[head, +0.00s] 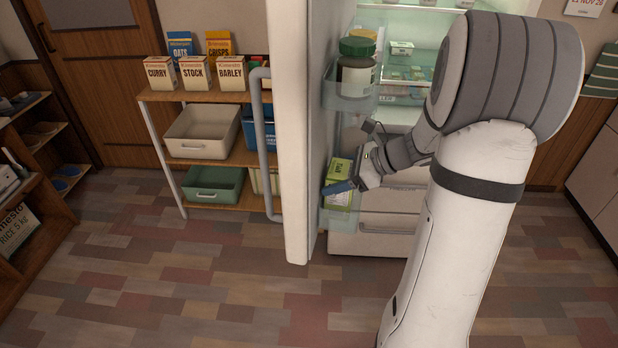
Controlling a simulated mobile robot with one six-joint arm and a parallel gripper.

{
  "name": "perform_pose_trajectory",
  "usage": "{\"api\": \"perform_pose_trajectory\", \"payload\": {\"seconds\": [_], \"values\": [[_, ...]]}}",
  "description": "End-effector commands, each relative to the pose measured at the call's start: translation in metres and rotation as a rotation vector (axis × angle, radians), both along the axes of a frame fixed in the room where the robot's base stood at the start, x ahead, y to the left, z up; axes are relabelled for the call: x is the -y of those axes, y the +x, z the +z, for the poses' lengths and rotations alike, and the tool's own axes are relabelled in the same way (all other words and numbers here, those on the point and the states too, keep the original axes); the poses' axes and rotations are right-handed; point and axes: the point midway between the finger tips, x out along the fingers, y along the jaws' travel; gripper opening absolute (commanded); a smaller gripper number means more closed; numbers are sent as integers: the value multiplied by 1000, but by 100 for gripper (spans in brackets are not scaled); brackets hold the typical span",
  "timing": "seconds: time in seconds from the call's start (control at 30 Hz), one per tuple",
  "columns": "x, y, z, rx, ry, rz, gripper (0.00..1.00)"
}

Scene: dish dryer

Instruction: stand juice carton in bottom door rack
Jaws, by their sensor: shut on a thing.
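The juice carton (341,168), green and pale yellow, is at the lower part of the open fridge door's inner side. My gripper (346,182) is shut on it from the right, with a blue finger across its front. The bottom door rack (340,218) is a clear bin low on the door. The carton's lower part shows at or behind the rack's clear wall. I cannot tell whether its base touches the rack floor. The carton looks about upright.
A higher door rack (350,102) holds a dark jar (356,75) with a green lid. The fridge door (297,130) stands open, edge toward me. Fridge drawers (385,225) lie behind my gripper. A shelf unit (200,97) with boxes and bins stands left. The floor in front is clear.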

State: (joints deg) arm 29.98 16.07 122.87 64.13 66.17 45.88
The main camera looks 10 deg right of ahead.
Motion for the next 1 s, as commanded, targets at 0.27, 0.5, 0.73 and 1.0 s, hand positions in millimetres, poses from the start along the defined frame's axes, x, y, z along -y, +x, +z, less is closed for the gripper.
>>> {"api": "perform_pose_trajectory", "payload": {"seconds": [0.27,0.5,0.73,1.0], "values": [[0,1,-4,3,1,0,21],[0,1,-7,1,1,1,75],[0,1,-7,2,1,1,90],[2,0,-3,3,1,0,90]]}}
